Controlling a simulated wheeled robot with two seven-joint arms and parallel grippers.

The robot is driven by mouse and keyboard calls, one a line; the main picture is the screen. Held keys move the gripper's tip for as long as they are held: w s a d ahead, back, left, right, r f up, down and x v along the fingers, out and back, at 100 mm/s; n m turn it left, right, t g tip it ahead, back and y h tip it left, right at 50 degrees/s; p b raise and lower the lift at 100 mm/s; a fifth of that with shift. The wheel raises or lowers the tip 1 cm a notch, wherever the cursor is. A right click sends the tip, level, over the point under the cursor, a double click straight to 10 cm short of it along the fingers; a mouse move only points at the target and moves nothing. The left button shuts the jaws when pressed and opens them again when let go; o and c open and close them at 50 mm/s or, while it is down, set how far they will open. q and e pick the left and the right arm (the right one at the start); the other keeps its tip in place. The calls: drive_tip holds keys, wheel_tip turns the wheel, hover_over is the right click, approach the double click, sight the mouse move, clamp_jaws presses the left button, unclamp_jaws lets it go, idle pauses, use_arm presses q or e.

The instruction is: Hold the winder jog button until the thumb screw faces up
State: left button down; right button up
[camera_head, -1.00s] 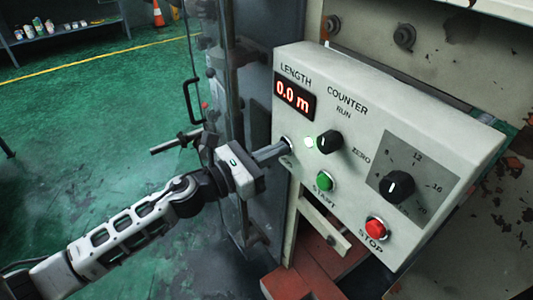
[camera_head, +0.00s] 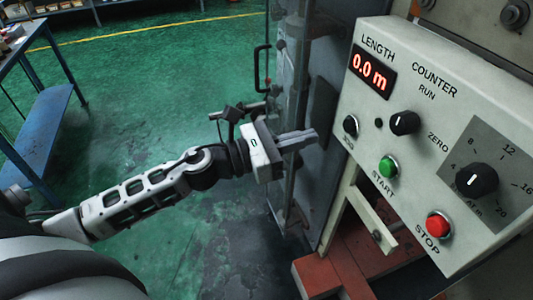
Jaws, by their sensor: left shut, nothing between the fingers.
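The light control panel (camera_head: 440,90) fills the right side, with a red 0.0 m display (camera_head: 371,74). The black jog button (camera_head: 350,125) sits at the panel's left edge, above a partly readable JOG label. A small lamp (camera_head: 378,123) beside it is dark. My left gripper (camera_head: 312,137) is shut and empty, pointing at the jog button from the left with a gap between them. I cannot make out the thumb screw or the winder. My right gripper is not in view.
The panel also carries a RUN/ZERO knob (camera_head: 404,123), a green start button (camera_head: 388,167), a red stop button (camera_head: 438,225) and a numbered dial (camera_head: 476,181). A grey metal door (camera_head: 300,90) stands behind my gripper. A blue bench (camera_head: 45,110) stands at the left; green floor between is open.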

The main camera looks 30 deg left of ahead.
use_arm(q)
drive_tip(key=b+v, duration=0.1)
drive_tip(key=v, duration=0.5)
drive_tip(key=shift+a, duration=0.2)
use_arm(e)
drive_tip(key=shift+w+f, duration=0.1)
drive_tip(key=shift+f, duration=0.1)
use_arm(q)
drive_tip(key=shift+s, duration=0.15)
drive_tip(key=s+d+f+m+g+y+p, duration=0.1)
drive_tip(key=f+m, duration=0.4)
drive_tip(key=m, duration=0.5)
drive_tip(key=s+d+f+m+g+y+p, duration=0.1)
drive_tip(key=s+d+f+m+y+p, duration=0.1)
drive_tip(key=s+f+m+y, duration=0.3)
drive_tip(key=s+d+f+m+g+y+p, duration=0.1)
drive_tip(key=s+d+f+m+y+p, duration=0.1)
drive_tip(key=m, duration=1.2)
wheel_tip(320, 180, down, 3)
drive_tip(key=shift+s+d+f+m+g+y+p, duration=0.2)
drive_tip(key=shift+s+d+m+g+y+p, duration=0.15)
drive_tip(key=shift+s+d+y, duration=0.5)
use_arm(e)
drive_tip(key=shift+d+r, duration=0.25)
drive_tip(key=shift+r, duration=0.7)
